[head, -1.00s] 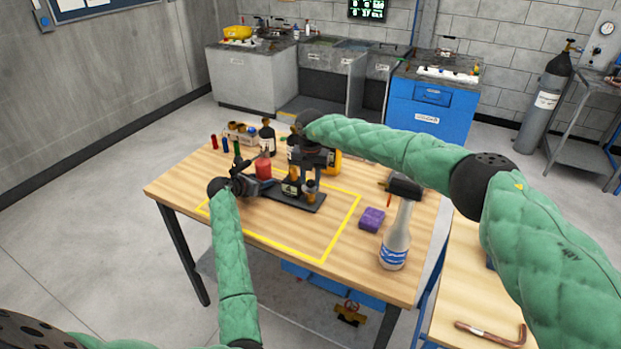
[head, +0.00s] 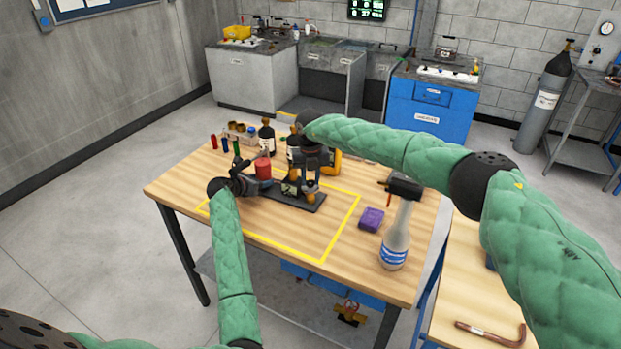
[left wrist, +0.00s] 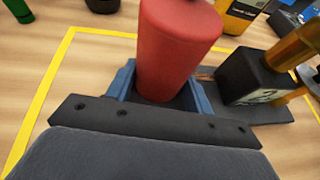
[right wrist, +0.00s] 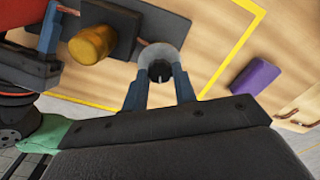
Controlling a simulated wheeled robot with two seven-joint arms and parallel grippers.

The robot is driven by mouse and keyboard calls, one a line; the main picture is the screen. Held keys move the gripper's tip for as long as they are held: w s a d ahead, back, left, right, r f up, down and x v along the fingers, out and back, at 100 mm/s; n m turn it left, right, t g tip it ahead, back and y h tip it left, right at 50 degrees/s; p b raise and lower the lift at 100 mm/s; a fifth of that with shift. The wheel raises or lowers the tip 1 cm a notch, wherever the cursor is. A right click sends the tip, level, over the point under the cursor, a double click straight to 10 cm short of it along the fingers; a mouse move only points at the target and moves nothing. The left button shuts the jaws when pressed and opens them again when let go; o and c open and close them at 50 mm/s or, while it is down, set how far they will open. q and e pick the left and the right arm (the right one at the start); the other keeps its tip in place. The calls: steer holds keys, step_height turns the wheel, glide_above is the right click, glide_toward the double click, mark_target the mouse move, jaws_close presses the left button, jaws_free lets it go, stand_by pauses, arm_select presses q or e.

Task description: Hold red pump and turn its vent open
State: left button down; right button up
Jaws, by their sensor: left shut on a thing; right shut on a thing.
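The red pump body (head: 263,169) stands on a dark base plate (head: 312,208) inside the yellow outline. My left gripper (head: 257,183) is shut around the lower part of the red body, which also shows between its blue fingers in the left wrist view (left wrist: 172,50). A black block (left wrist: 256,78) with a brass cylinder (left wrist: 297,46) sits beside it. My right gripper (right wrist: 158,85) is shut on a grey round piece with a dark centre (right wrist: 160,58), apparently the vent, at the plate's right end. The brass cylinder is left of it. In the head view, my right gripper partly hides these parts.
Dark bottles (head: 267,136), a yellow container (head: 334,161) and several small coloured items are behind the pump. The front of the outlined area is clear.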

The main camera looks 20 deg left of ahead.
mark_target(310, 182)
steer(key=shift+n, duration=0.6)
steer(key=o, duration=1)
steer(key=shift+c, duration=0.2)
steer(key=shift+r, duration=0.15)
step_height(310, 182, up, 12)
steer(key=shift+f, duration=0.25)
